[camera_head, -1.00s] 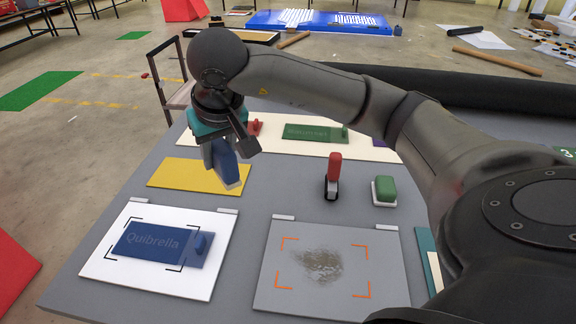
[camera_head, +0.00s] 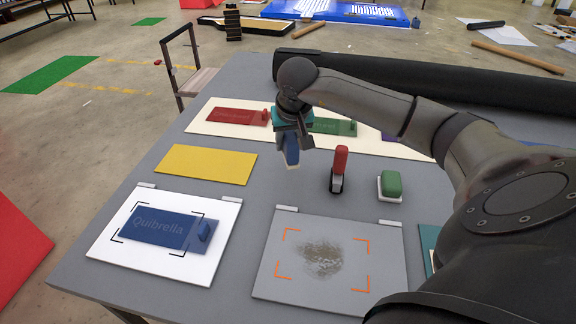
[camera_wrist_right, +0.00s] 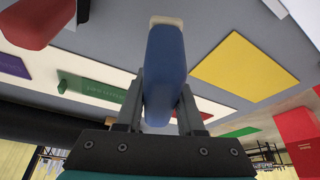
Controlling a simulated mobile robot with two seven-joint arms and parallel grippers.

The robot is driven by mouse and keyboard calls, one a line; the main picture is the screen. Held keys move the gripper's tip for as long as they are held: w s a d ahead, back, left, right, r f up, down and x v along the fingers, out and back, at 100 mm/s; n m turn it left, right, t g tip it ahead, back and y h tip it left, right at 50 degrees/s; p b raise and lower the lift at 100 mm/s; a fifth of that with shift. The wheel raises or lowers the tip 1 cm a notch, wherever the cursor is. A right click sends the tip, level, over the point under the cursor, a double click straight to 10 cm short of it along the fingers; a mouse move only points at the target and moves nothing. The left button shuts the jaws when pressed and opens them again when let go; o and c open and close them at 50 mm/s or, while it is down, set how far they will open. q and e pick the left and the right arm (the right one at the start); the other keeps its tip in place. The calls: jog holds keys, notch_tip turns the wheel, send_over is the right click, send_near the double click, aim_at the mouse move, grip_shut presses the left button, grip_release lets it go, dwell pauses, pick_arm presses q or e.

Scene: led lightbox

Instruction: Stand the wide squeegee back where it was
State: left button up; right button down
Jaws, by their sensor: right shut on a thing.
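My right gripper (camera_head: 290,136) is shut on the wide squeegee (camera_head: 292,152), a blue body with a pale lower edge. It hangs above the grey table, at the near edge of the long white board and left of the red-handled roller. In the right wrist view the squeegee (camera_wrist_right: 165,65) sits between the two fingers (camera_wrist_right: 160,98), its pale edge pointing away from the palm. Its gap above the table cannot be judged exactly. My left gripper is not in view.
The red-handled roller (camera_head: 339,165) stands upright, with a green block on a white base (camera_head: 390,184) to its right. A yellow sheet (camera_head: 205,164), a white panel with a blue Quibrella plate (camera_head: 160,228) and a smudged grey panel (camera_head: 385,240) lie around. Grey table between them is bare.

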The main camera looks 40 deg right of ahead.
aim_at(292, 140)
jog(key=shift+f, duration=3.55)
jog(key=shift+f+b, duration=0.1)
jog(key=shift+b, duration=0.3)
jog(key=c, duration=0.5)
grip_release()
jog(key=shift+r, duration=0.45)
jog(key=p+v, duration=0.1)
jog(key=v, duration=1)
jog(key=shift+s+r, duration=0.1)
jog(key=shift+s, duration=0.15)
